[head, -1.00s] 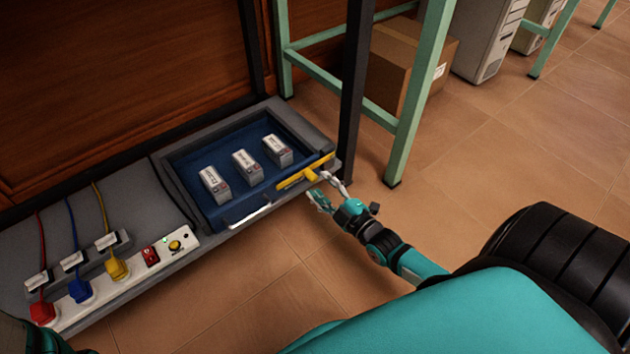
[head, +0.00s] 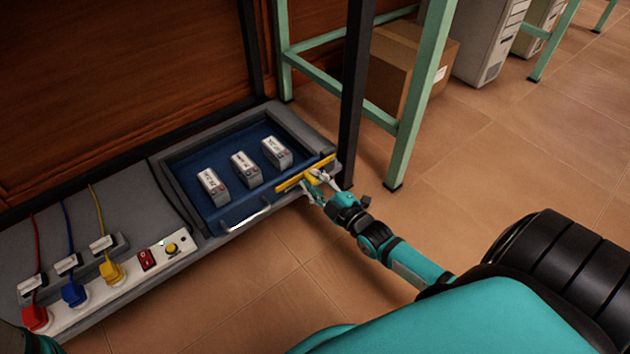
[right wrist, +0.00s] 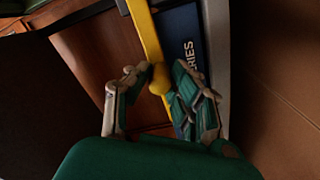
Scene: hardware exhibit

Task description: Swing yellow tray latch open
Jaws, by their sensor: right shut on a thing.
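The yellow latch (head: 291,183) is a bar lying across the right front corner of the blue tray (head: 213,208). In the right wrist view the latch bar (right wrist: 145,35) runs down from the top, with a rounded yellow knob (right wrist: 160,78) on it. My right gripper (head: 316,180) is at the latch, its fingers on both sides of the knob. Three white batteries (head: 244,169) stand in the tray. My left gripper is not in view.
A silver handle (head: 246,217) is on the tray's front. A power strip (head: 110,285) with red, blue and yellow plugs lies at left. A black post (head: 352,100) and a green table leg (head: 420,100) rise close behind the latch. Tiled floor (head: 285,270) in front is clear.

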